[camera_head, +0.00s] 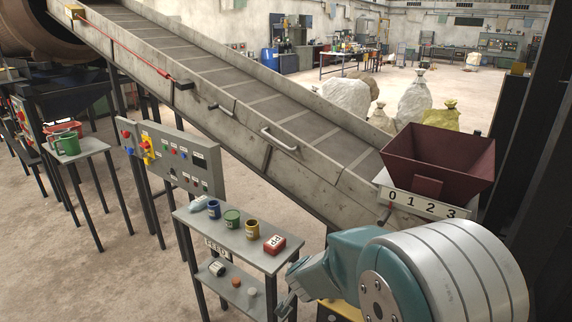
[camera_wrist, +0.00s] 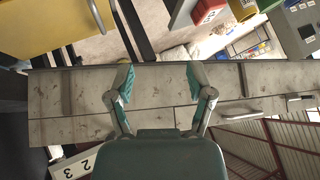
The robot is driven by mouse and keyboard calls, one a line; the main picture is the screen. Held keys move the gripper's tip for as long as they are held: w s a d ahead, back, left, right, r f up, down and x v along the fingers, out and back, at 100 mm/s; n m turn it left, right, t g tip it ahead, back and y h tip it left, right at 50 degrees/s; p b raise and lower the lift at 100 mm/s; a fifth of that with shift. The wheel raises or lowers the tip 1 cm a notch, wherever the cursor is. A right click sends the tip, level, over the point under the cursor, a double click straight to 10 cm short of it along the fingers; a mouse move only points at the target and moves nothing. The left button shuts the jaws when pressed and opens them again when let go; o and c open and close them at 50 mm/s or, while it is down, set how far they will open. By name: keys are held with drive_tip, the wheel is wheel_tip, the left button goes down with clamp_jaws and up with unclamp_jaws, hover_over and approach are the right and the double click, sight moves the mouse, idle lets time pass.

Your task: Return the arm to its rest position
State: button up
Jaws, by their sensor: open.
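My gripper shows in the wrist view (camera_wrist: 160,78) with its two teal-padded fingers spread wide and nothing between them. Behind the fingers lies the grey metal side of the conveyor (camera_wrist: 75,105). In the head view my teal and grey arm fills the lower right, in front of the conveyor (camera_head: 255,105).
The feed shelf (camera_head: 205,224) holds cans and a red box (camera_head: 274,244). A control panel (camera_head: 172,157) stands behind it. A maroon hopper (camera_head: 438,160) with a 0123 plate is above my arm. Floor at lower left is clear.

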drive_tip(key=s+d+r+n+g+y, duration=0.1)
drive_tip(key=s+r+n+y, duration=0.1)
drive_tip(key=s+r, duration=0.45)
drive_tip(key=s+d+r+n+y, duration=0.1)
drive_tip(key=s+r+n, duration=0.2)
drive_tip(key=s+r, duration=0.35)
drive_tip(key=s+d+r+g+h, duration=0.1)
drive_tip(key=s+d, duration=0.3)
drive_tip(key=s, duration=0.4)
drive_tip(key=s+d+r+n+g+h, duration=0.1)
drive_tip(key=s+d+r+h, duration=0.1)
drive_tip(key=s+d, duration=0.3)
drive_tip(key=s, duration=0.3)
drive_tip(key=shift+s+d, duration=0.2)
drive_tip(key=shift+s, duration=0.2)
